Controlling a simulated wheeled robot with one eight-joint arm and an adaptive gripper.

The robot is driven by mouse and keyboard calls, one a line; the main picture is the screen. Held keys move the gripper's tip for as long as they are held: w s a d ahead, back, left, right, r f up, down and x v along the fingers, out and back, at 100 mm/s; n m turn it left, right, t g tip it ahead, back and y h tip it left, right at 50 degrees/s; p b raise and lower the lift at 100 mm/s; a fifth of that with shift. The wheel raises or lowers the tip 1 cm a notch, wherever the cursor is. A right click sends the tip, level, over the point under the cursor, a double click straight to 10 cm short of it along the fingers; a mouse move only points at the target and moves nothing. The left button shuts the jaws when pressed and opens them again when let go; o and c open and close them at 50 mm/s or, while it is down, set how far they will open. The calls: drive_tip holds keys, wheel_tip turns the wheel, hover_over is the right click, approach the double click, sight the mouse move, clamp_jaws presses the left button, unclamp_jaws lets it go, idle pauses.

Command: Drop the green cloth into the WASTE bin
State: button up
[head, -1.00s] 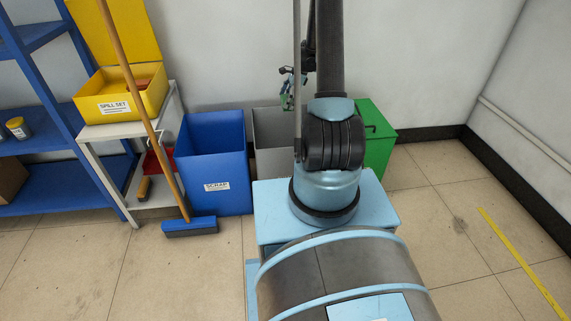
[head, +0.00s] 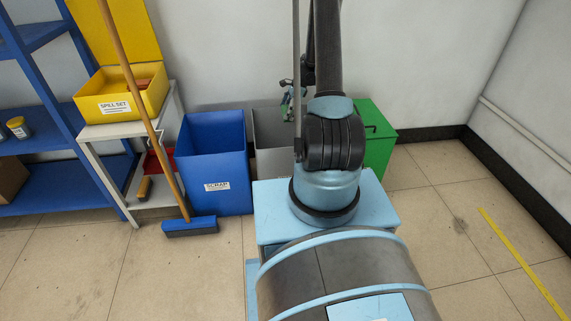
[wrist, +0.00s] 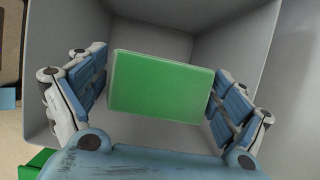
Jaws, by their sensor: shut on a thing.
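The green cloth (wrist: 160,88) shows in the wrist view as a flat green block between the two fingers of my gripper (wrist: 161,72). My gripper is shut on it, with a finger at each side. Around and below it are the grey walls of an open bin (wrist: 255,42). In the head view this grey bin (head: 272,142) stands between a blue and a green bin, and my arm hides part of it. My gripper (head: 289,100) shows there small at the bin's mouth. I see no label on the grey bin.
The blue SCRAP bin (head: 213,160) stands to the left and a green bin (head: 378,145) to the right. A broom (head: 188,226), a small table with a yellow spill set box (head: 120,95) and a blue shelf (head: 60,185) are further left. Floor at right is clear.

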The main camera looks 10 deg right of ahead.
drive_tip(key=o, duration=0.7)
drive_tip(key=shift+o, duration=0.2)
drive_tip(key=shift+r, duration=0.15)
drive_tip(key=v, duration=1.1)
drive_tip(key=shift+d+r, duration=0.2)
drive_tip(key=shift+r, duration=0.1)
